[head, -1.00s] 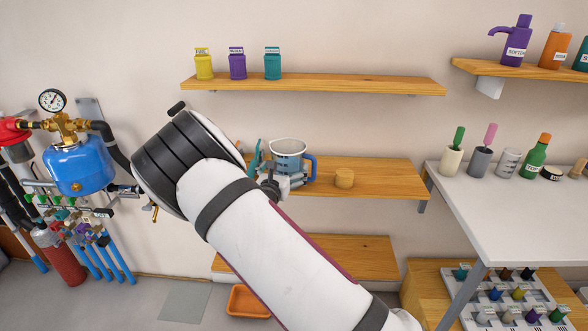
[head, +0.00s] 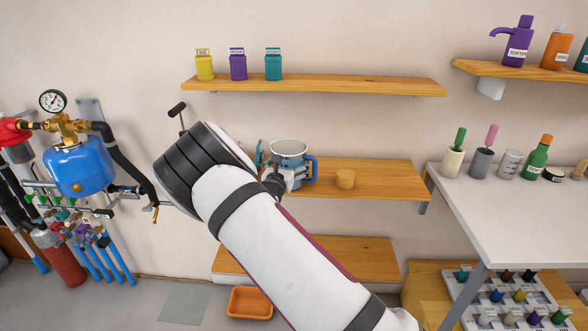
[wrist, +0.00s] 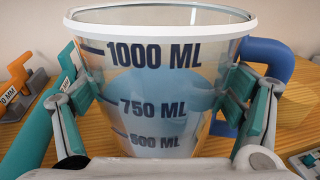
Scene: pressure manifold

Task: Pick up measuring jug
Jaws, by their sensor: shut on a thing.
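The measuring jug (head: 289,151) is a clear, tapered vessel with a white rim, a blue handle and dark markings. In the head view it is at the middle wooden shelf, and my arm hides part of its lower side. In the wrist view the jug (wrist: 160,100) fills the middle, upright, with 1000, 750 and 500 ML marks and its blue handle on the right. My gripper (wrist: 165,105) has its teal-padded fingers on both sides of the jug and is shut on it. The jug's base is hidden, so I cannot tell whether it touches the shelf.
An upper shelf (head: 330,86) carries several small jars. A white table (head: 500,205) stands at the right. An orange tray (head: 249,303) lies below.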

